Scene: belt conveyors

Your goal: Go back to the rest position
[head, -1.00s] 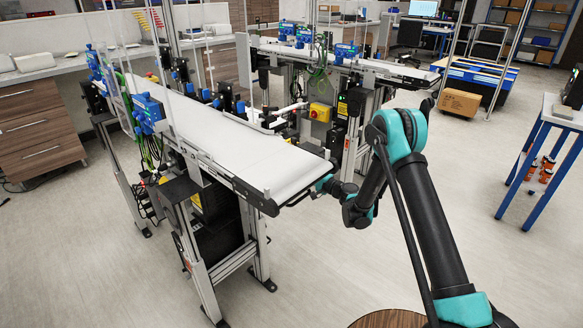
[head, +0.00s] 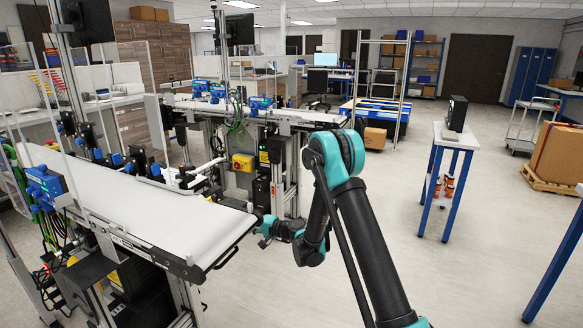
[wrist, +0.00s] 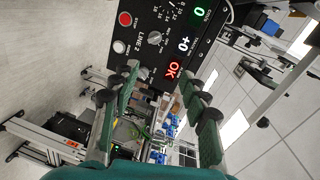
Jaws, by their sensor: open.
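My arm (head: 345,215), black and teal, reaches from the bottom of the head view towards the end of the near conveyor. My gripper (head: 265,236) is small there, beside the right end of the conveyor, and its fingers are hard to make out. In the wrist view my gripper (wrist: 160,76) has its two green and black fingers spread wide apart. No object is held between them. A black control panel (wrist: 150,38) with a red button, knobs and lit displays shows beyond the fingertips. Whether the gripper touches the conveyor cannot be told.
The near white belt conveyor (head: 135,208) fills the left, close to my gripper. A second conveyor (head: 285,115) stands behind it. A blue-legged table (head: 455,137) with a dark device stands right. Open floor (head: 440,270) lies right of my arm.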

